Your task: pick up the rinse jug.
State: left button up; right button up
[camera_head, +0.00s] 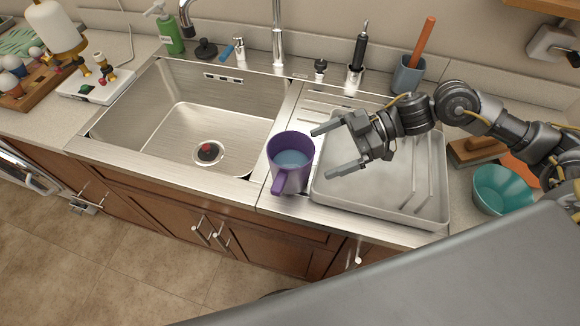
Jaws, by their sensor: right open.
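A purple jug (305,166) stands upright on the steel rim between the sink basin and the drainboard. Its handle (283,181) points toward the front edge, and bluish liquid shows inside it. My right gripper (322,153) is open and empty, just to the right of the jug. Its upper finger reaches toward the jug's rim and its lower finger lies right of the jug's lower body. I cannot tell whether a finger touches the jug. My left gripper is not in view.
The steel sink basin (165,150) is empty, left of the jug. A grey tray (420,205) lies on the drainboard under my right arm. A teal bowl (500,188) stands at right. A faucet (278,45), a green soap bottle (168,32) and a blue-grey cup (408,76) stand behind.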

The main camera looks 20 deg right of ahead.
aim_at(300, 163)
jog(key=shift+x, duration=1.1)
jog(key=shift+s+a+p, duration=0.1)
jog(key=shift+a+p, duration=0.2)
jog(key=shift+p, duration=0.1)
jog(key=p+x, duration=0.1)
jog(key=x, duration=0.2)
jog(key=shift+s+a, duration=0.2)
jog(key=shift+a, duration=0.15)
jog(key=shift+a+f, duration=0.35)
jog(key=shift+a, duration=0.05)
jog(key=c, duration=1.4)
jog(key=shift+o, duration=0.2)
jog(key=shift+r, duration=0.2)
